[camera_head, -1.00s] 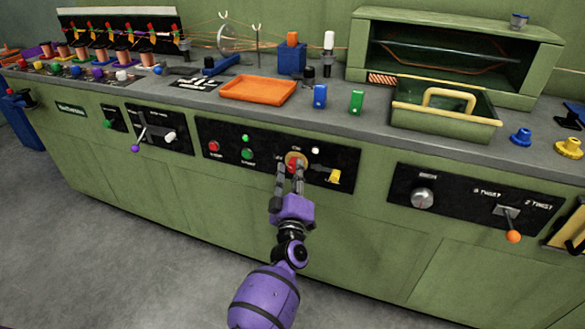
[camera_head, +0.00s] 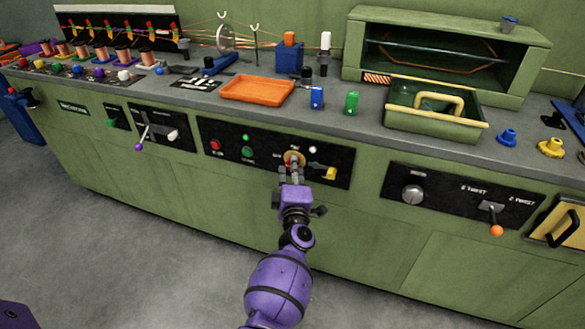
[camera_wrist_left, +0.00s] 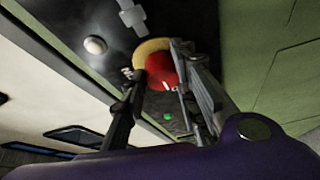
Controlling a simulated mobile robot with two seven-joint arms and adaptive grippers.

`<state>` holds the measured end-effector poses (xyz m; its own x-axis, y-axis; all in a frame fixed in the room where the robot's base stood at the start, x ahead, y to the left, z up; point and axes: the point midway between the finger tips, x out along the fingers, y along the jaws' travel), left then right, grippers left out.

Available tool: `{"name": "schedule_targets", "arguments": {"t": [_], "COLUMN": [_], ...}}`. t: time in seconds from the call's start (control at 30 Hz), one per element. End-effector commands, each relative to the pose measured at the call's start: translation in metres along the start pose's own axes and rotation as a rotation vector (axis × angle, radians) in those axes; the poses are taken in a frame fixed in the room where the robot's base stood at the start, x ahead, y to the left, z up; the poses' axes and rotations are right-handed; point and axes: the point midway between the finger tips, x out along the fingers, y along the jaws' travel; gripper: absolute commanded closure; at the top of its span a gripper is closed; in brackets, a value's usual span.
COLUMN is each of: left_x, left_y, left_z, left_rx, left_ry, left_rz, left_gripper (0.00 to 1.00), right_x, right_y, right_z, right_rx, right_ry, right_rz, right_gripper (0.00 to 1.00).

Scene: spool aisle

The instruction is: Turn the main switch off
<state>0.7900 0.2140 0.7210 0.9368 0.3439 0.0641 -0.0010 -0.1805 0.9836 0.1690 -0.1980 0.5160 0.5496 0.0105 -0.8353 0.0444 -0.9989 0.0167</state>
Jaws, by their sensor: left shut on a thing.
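The main switch (camera_head: 293,159) is a red knob on a round yellow plate, set in the black panel (camera_head: 330,178) in the middle of the green bench front. My left gripper (camera_head: 294,172), on a purple wrist, comes from below and is shut on the knob. In the left wrist view the red knob (camera_wrist_left: 160,71) lies between the two grey fingers, with a small white mark on it. The yellow plate (camera_wrist_left: 149,47) shows behind it. The fingers hide part of the knob and its labels in the head view. My right gripper is not in view.
An orange tray (camera_head: 257,90) stands on the bench above. The floor in front is clear.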

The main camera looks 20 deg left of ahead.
Motion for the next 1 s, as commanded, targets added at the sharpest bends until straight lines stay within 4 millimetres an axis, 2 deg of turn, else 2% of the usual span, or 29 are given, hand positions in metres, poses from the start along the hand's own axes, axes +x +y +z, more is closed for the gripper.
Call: {"name": "schedule_targets", "arguments": {"t": [0.03,0.3,0.33,0.43,0.87,1.0], "left_x": [0.0026,0.0029,0.0029,0.0030,0.0014,-0.0052], "left_y": [0.0110,0.0111,0.0111,0.0108,0.0049,0.0030], "left_z": [0.0041,0.0033,0.0032,0.0030,0.0018,0.0014], "left_rx": [-0.008,-0.007,-0.007,-0.007,-0.004,-0.004], "left_ry": [-0.004,-0.002,-0.002,-0.002,-0.002,-0.001], "left_rz": [0.015,0.016,0.016,0.015,0.006,0.004], "left_gripper": [0.98,0.99,0.71,0.60,0.60,0.60], "right_x": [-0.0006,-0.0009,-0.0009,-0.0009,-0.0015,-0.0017], "right_y": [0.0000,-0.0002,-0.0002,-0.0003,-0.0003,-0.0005], "right_z": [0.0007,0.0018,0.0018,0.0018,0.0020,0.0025], "right_rx": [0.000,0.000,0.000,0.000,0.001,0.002], "right_ry": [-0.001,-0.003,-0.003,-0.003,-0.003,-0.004], "right_rz": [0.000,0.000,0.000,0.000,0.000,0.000], "right_gripper": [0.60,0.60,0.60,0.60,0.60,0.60]}}
